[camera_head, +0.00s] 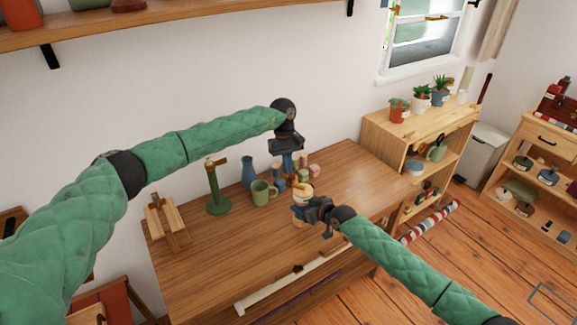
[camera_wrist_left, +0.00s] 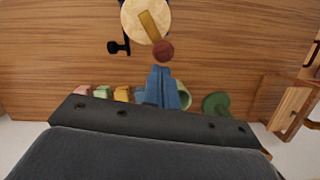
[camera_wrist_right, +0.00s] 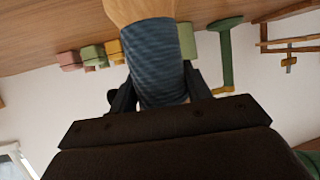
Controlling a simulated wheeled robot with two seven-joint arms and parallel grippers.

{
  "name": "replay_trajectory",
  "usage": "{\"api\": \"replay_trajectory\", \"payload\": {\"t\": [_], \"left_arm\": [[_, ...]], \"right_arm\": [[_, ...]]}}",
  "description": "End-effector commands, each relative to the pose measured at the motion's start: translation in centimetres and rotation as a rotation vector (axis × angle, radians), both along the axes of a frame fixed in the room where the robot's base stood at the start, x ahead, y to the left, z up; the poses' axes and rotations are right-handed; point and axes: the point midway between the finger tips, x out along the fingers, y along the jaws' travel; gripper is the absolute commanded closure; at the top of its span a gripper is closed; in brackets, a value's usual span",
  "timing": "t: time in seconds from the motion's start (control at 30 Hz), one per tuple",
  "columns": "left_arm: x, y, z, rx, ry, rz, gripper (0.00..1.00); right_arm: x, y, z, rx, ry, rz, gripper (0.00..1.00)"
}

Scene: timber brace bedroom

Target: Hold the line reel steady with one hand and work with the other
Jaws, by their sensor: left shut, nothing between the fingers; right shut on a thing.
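The line reel (camera_head: 302,191) stands on the wooden table, its round pale top showing in the left wrist view (camera_wrist_left: 142,22). A wooden crank (camera_wrist_left: 150,27) with a dark red knob (camera_wrist_left: 163,50) lies across that top. My right gripper (camera_head: 306,207) is shut on the reel; in the right wrist view its fingers flank the blue-grey wound body (camera_wrist_right: 156,60). My left gripper (camera_head: 289,166) is above and behind the reel. Its blue fingertips (camera_wrist_left: 162,74) are shut and empty, close to the knob; I cannot tell whether they touch it.
A green mug (camera_head: 263,192), a blue vase (camera_head: 248,171), a green stand (camera_head: 217,190) and small coloured blocks (camera_head: 313,171) stand near the reel. A wooden stand (camera_head: 165,222) is at the table's left. A pale strip (camera_head: 285,289) runs along the front. The table's right end is clear.

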Motion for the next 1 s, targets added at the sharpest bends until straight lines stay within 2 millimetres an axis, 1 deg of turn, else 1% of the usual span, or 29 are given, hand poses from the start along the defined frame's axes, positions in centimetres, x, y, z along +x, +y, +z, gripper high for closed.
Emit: {"api": "replay_trajectory", "payload": {"t": [0.67, 0.87, 1.0], "left_arm": [[-0.9, 0.6, 0.0, 0.000, 0.000, 0.142, 1.00], [-1.6, 0.9, 0.0, -0.001, 0.000, 0.254, 1.00], [-2.4, 1.2, -0.1, 0.000, 0.001, 0.371, 1.00]], "right_arm": [[0.0, 0.0, 0.0, 0.000, 0.000, 0.000, 0.82], [0.0, 0.0, 0.0, 0.000, 0.000, 0.000, 0.82], [0.0, 0.0, 0.0, 0.000, 0.000, 0.000, 0.82]]}}
